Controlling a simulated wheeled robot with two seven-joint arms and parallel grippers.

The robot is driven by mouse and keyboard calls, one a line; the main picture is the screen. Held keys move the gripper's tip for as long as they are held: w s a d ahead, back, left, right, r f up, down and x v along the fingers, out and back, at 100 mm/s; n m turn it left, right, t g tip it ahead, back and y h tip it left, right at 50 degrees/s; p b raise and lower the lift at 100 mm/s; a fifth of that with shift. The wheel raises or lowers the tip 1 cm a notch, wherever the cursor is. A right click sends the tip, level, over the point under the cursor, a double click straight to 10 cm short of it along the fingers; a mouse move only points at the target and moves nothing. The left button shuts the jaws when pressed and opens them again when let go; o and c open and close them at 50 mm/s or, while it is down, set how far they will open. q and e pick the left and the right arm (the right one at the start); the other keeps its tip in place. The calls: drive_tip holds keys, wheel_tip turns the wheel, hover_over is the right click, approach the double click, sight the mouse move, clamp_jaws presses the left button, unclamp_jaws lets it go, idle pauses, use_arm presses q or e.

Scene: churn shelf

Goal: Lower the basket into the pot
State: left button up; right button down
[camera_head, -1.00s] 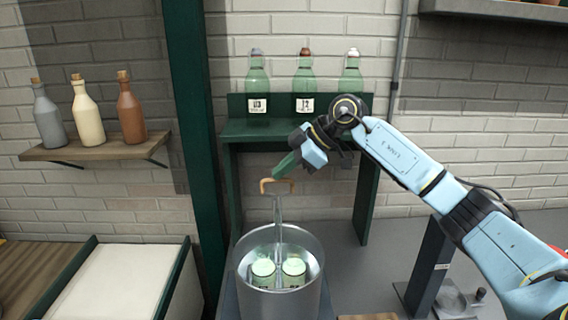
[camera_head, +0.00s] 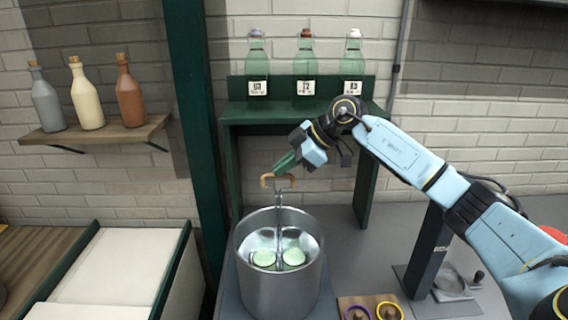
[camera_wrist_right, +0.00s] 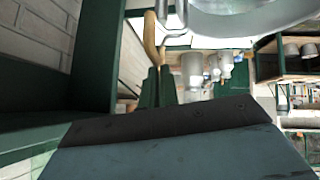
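The metal pot (camera_head: 279,285) stands on the counter below the green shelf frame. The basket (camera_head: 280,215) has a thin upright metal stem and a tan hooked handle, and its lower part is inside the pot. Two round pale green jar tops show low in the pot, one on each side of the stem. My right gripper (camera_head: 284,165) is above the pot with its green fingers closed at the tan handle. In the right wrist view the handle (camera_wrist_right: 150,40) runs to the fingertips, and the pot rim (camera_wrist_right: 255,28) is beyond. The basket's bottom is hidden. My left gripper is out of view.
A green shelf (camera_head: 300,110) with three green bottles stands behind the pot. A dark green post (camera_head: 195,150) rises on the left. A wooden shelf (camera_head: 100,138) holds three corked bottles. A small wooden tray (camera_head: 370,303) with two rings and a dark stand (camera_head: 430,250) are to the right.

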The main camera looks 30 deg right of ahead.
drive_tip(key=a+r+p+v, duration=0.2)
drive_tip(key=v, duration=1.1)
drive_tip(key=shift+w, duration=0.4)
drive_tip(key=shift+f, duration=0.1)
